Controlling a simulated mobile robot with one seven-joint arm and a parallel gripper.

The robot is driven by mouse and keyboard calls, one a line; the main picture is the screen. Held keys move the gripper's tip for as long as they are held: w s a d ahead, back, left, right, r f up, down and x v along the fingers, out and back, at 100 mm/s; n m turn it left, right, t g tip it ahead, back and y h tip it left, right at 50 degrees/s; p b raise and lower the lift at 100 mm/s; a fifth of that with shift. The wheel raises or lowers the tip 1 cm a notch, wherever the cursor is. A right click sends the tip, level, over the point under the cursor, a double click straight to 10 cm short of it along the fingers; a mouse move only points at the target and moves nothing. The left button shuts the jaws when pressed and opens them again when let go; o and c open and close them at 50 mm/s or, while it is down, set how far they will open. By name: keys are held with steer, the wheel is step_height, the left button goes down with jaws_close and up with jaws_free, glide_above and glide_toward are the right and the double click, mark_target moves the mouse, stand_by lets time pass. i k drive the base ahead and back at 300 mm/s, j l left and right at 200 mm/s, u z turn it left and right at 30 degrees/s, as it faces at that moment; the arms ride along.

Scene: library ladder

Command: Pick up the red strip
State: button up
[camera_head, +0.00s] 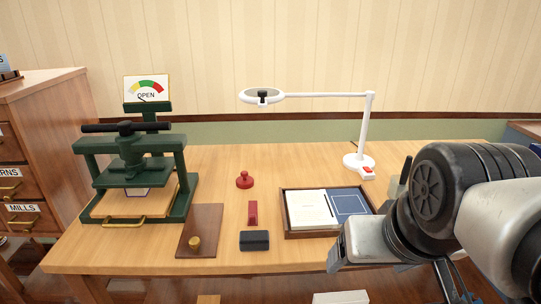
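A small red strip (252,213) is on the wooden table, just behind a dark block (254,240) and in front of a round red knobbed piece (244,180). Nothing touches it from above. My arm, with black and white links, fills the lower right of the view. The arm is well to the right of the red strip.
A green press (130,165) with an "OPEN" dial stands at the left. A brown board with a brass knob (195,243) lies left of the strip. A tray (310,234) with a book and blue card lies right. A white lamp (367,130) stands behind the tray. Drawers (40,130) stand far left.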

mark_target(252, 209)
steer(key=i+u, duration=0.1)
steer(key=u, duration=0.3)
steer(key=i+u, duration=0.15)
steer(key=u, duration=0.2)
